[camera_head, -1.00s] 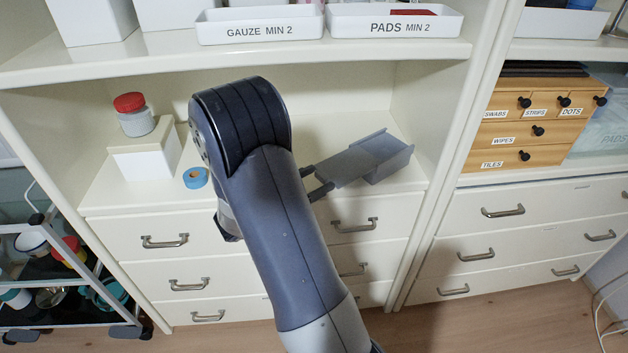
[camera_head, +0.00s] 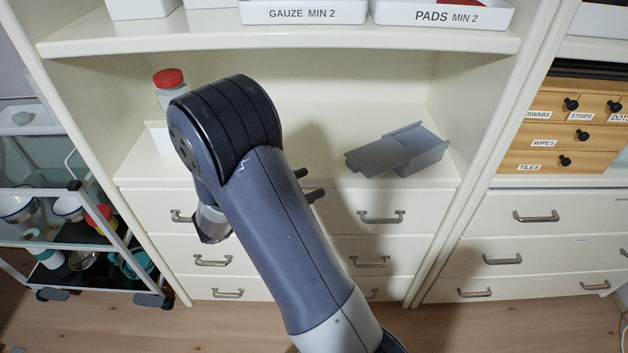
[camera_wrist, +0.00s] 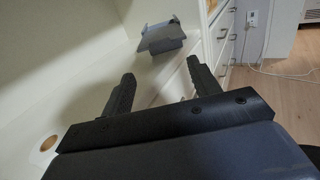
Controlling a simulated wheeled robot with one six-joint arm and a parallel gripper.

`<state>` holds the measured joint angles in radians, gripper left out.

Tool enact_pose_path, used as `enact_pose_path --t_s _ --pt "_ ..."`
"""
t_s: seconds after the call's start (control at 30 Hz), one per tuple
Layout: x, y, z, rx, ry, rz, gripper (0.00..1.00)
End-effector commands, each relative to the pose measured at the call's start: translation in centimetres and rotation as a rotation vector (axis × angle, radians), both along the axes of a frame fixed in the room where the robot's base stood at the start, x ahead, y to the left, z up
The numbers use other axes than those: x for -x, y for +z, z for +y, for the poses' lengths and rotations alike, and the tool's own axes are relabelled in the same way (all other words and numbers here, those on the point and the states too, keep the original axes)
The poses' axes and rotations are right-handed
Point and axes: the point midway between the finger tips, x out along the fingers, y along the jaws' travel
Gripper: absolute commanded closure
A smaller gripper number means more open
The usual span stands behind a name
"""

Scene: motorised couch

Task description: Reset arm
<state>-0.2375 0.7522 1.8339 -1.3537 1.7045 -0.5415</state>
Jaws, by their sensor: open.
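My arm rises from the bottom of the head view and bends over in front of the drawers. My gripper shows in the wrist view (camera_wrist: 160,90), its two dark fingers spread apart with nothing between them. In the head view only its finger ends (camera_head: 308,184) show at the right of my arm; the rest is hidden behind the arm. A grey box with its flat lid partly off it (camera_head: 425,150) sits on the counter to the right, apart from the fingers. It also appears beyond the fingers in the wrist view (camera_wrist: 163,37).
A red-capped jar (camera_head: 169,88) stands at left on the counter, partly behind my arm. The GAUZE bin (camera_head: 303,12) and PADS bin (camera_head: 443,15) stand on the shelf above. A wooden drawer box (camera_head: 560,128) is at right, a trolley (camera_head: 75,190) at left.

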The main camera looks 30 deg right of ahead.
Motion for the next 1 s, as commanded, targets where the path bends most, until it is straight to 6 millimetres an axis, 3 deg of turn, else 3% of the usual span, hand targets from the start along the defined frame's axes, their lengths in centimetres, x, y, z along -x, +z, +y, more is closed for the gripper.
enact_pose_path --t_s 0.47,1.0 --pt "0.1 0.0 -0.9 -0.001 -0.003 0.000 0.42" --pt "0.2 0.0 -9.2 -0.001 -0.005 -0.001 0.42"
